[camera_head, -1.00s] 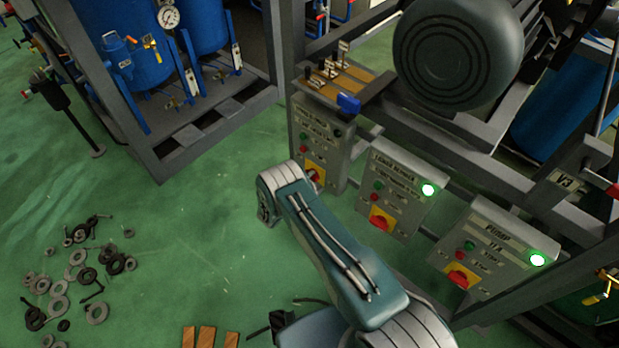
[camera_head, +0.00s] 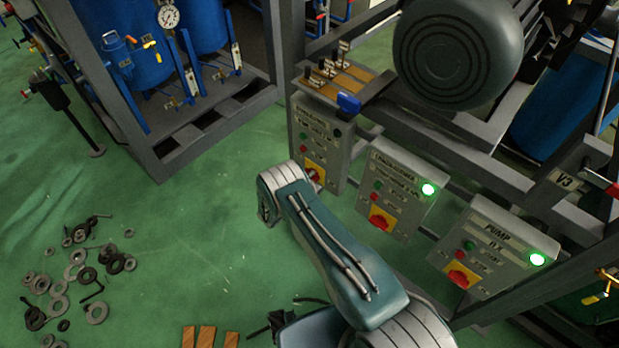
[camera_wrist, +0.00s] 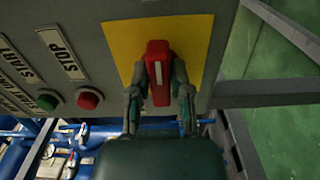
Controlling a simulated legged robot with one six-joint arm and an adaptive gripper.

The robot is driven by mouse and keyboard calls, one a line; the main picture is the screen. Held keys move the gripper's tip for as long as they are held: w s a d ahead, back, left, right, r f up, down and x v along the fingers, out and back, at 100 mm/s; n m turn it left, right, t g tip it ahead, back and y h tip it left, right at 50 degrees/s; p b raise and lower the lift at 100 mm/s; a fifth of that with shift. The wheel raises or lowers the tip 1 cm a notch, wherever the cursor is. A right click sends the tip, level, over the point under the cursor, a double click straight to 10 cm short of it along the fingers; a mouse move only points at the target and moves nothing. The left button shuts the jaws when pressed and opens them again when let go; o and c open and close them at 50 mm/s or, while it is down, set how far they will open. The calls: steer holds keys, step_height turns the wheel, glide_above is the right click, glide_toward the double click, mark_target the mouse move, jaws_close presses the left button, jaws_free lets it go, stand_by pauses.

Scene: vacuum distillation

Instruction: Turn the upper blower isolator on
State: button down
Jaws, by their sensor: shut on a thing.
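The red isolator handle (camera_wrist: 158,70) stands on a yellow plate (camera_wrist: 198,48) in the wrist view, with its white line running along the picture's vertical. My gripper (camera_wrist: 159,85) has a finger on each side of the handle and is shut on it. In the head view, this isolator (camera_head: 313,172) is on the leftmost grey control box (camera_head: 318,140), partly hidden by my arm. The lamp on that box is dark. My gripper is hidden behind my arm in the head view.
A green button (camera_wrist: 47,101) and a red button (camera_wrist: 88,99) sit beside the isolator. Two other boxes, a middle one (camera_head: 398,200) and a pump box (camera_head: 490,250), have lit green lamps. Loose washers (camera_head: 75,272) lie on the floor at left.

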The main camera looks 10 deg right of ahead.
steer(key=c, duration=0.6)
jaws_free()
steer(key=shift+s+d+f, duration=0.1)
steer(key=shift+d+f, duration=0.1)
steer(key=shift+f, duration=0.05)
steer(key=shift+o, duration=0.2)
steer(key=shift+r, duration=0.1)
steer(key=v, duration=1.2)
